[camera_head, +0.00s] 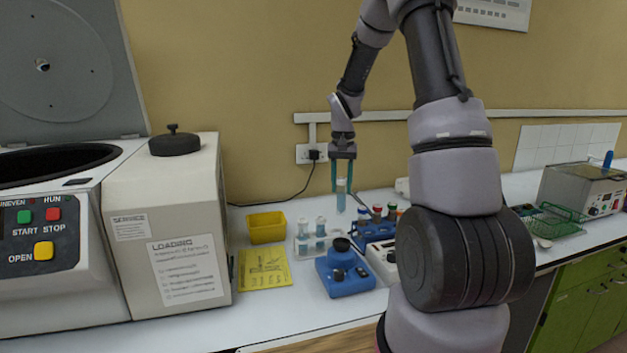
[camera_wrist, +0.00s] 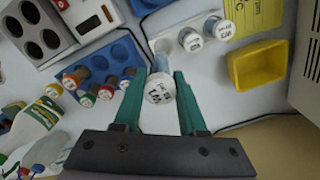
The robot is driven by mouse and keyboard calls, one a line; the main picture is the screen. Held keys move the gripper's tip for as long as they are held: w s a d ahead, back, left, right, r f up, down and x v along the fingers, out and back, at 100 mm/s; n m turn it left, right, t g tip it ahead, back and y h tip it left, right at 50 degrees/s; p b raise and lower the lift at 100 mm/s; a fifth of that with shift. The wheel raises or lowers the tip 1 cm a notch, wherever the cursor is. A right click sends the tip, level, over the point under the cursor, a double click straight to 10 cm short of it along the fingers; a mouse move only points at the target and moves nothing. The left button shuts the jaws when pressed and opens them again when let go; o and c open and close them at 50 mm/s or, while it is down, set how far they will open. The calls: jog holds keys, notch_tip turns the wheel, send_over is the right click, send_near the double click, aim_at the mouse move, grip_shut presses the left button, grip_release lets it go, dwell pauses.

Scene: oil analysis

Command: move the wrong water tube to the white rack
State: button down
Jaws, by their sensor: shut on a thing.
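My gripper (camera_head: 342,182) is shut on a tube (camera_head: 341,197) of pale blue liquid. It holds the tube roughly upright in the air above the bench. In the wrist view my gripper (camera_wrist: 160,105) has the tube's white, marked cap (camera_wrist: 159,89) between its fingers, nearer the left one; the writing is too small to read. The white rack (camera_head: 297,252) stands on the bench, below and left of the held tube. Two white-capped tubes of blue liquid, a left one (camera_head: 304,229) and a right one (camera_head: 320,230), stand in it. Their caps show in the wrist view (camera_wrist: 191,40).
A blue rack (camera_head: 372,235) with several coloured-cap tubes stands right of the white rack. A blue device (camera_head: 345,280) stands in front. A yellow box (camera_head: 266,228) and yellow sheet (camera_head: 264,268) lie left, beside the large centrifuge (camera_head: 165,230). The wall is close behind.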

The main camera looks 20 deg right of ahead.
aim_at(338, 214)
jog(key=shift+w+a+f, duration=0.2)
jog(key=shift+w+a, duration=0.05)
jog(key=shift+a, duration=0.1)
jog(key=shift+f, duration=5.4)
jog(key=shift+c, duration=1.9)
grip_release()
